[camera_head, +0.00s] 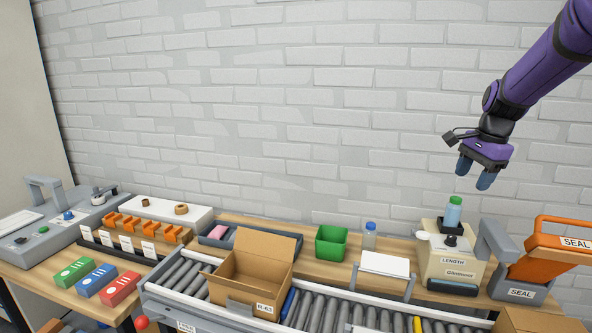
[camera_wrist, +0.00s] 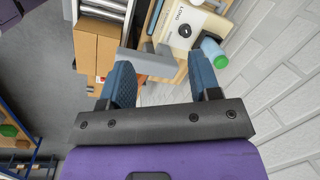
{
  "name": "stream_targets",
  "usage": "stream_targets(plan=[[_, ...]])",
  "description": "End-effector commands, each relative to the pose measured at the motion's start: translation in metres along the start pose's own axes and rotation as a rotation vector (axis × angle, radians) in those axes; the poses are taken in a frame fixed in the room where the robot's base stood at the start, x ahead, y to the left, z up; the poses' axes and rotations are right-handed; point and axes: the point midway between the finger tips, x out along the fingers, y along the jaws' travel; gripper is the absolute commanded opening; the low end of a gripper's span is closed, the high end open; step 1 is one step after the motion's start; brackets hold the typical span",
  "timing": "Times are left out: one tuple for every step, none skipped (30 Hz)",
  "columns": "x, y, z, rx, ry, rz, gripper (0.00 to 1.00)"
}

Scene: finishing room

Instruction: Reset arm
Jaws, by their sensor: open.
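My gripper (camera_head: 474,174) hangs from my purple arm at the upper right of the head view, in the air above the right end of the bench. Its two blue fingers are apart with nothing between them. The wrist view also shows the open fingers (camera_wrist: 163,85).
An orange and grey SEAL machine (camera_head: 548,258) stands at the far right. An open cardboard box (camera_head: 251,277) sits on the roller conveyor (camera_head: 318,311). A green bin (camera_head: 331,242) and a blue-capped bottle (camera_head: 369,237) stand behind. The space before the brick wall is clear.

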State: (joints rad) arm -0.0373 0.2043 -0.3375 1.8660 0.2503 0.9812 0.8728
Motion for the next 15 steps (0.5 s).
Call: stream_targets(plan=[[-0.013, 0.01, 0.011, -0.049, -0.001, -0.018, 0.57], [-0.019, 0.016, 0.018, -0.082, -0.001, -0.026, 0.57], [-0.027, 0.024, 0.026, -0.127, 0.001, -0.036, 0.57], [-0.032, 0.03, 0.032, -0.161, 0.002, -0.043, 0.57], [-0.038, 0.036, 0.039, -0.194, 0.004, -0.051, 0.57], [-0.044, 0.044, 0.047, -0.238, 0.007, -0.061, 0.57], [-0.049, 0.051, 0.053, -0.272, 0.01, -0.068, 0.57], [-0.054, 0.057, 0.06, -0.307, 0.015, -0.075, 0.57], [-0.06, 0.066, 0.068, -0.353, 0.02, -0.083, 0.57], [-0.064, 0.073, 0.074, -0.387, 0.025, -0.09, 0.57], [-0.068, 0.08, 0.08, -0.421, 0.03, -0.096, 0.57], [-0.072, 0.089, 0.088, -0.467, 0.038, -0.103, 0.57], [-0.076, 0.096, 0.094, -0.502, 0.045, -0.108, 0.57], [-0.079, 0.103, 0.1, -0.537, 0.052, -0.114, 0.57], [-0.083, 0.113, 0.108, -0.583, 0.062, -0.12, 0.57]])
